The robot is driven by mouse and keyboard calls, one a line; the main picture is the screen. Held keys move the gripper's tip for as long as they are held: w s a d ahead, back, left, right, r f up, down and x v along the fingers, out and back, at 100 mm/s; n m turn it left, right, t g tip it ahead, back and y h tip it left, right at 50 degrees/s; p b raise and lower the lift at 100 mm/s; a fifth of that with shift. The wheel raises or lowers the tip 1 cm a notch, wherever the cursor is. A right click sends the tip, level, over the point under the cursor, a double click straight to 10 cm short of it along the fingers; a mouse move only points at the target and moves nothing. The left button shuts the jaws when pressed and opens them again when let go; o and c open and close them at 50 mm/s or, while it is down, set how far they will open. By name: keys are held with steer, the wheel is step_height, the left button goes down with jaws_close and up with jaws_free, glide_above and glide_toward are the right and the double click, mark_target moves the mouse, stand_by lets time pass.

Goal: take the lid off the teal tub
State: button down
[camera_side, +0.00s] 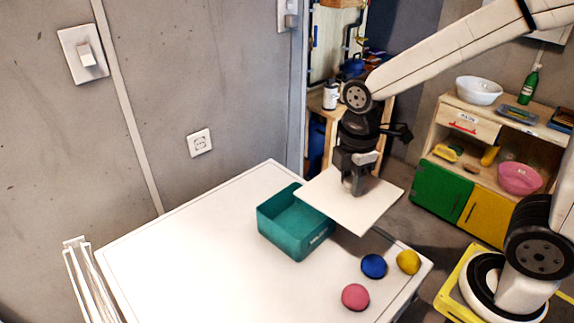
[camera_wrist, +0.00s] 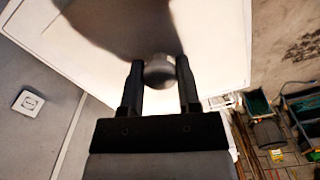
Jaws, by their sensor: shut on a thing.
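The teal tub (camera_side: 283,238) stands upright and open-topped on the white table. The white square lid (camera_side: 362,212) is off the tub, held level in the air to its right, and in the picture its left corner overlaps the tub's right side. My gripper (camera_side: 351,190) is above the lid and shut on its knob. The wrist view shows the round grey knob (camera_wrist: 159,72) between the two dark fingers, with the pale lid (camera_wrist: 215,35) behind it. The tub cannot be made out in the wrist view.
A blue ball (camera_side: 374,266), a yellow ball (camera_side: 408,262) and a pink ball (camera_side: 355,297) lie near the table's right edge. The white table (camera_side: 190,265) is clear left of the tub. A play kitchen (camera_side: 465,180) stands behind on the right.

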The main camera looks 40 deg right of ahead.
steer(key=shift+s+r, duration=0.15)
steer(key=shift+s, duration=0.25)
steer(key=shift+w, duration=0.1)
stand_by(0.4)
steer(key=w+d+f, duration=0.2)
steer(key=w+f, duration=0.1)
steer(key=w, duration=0.6)
steer(key=w+d+f, duration=0.3)
steer(key=w+f, duration=0.1)
steer(key=w, duration=0.6)
steer(key=shift+w+d+m, duration=0.15)
steer(key=shift+w+m, duration=0.1)
steer(key=shift+m, duration=0.05)
steer(key=shift+f, duration=0.15)
steer(key=shift+w+d+f, duration=0.1)
steer(key=shift+w+f, duration=1.4)
steer(key=shift+w, duration=0.7)
steer(key=shift+w+d+f, duration=0.1)
steer(key=shift+w+f, duration=1.45)
steer(key=shift+w, duration=0.7)
steer(key=shift+w+d+f, duration=0.1)
steer(key=shift+w+f, duration=1.4)
steer(key=shift+w, duration=0.7)
steer(key=shift+f, duration=0.1)
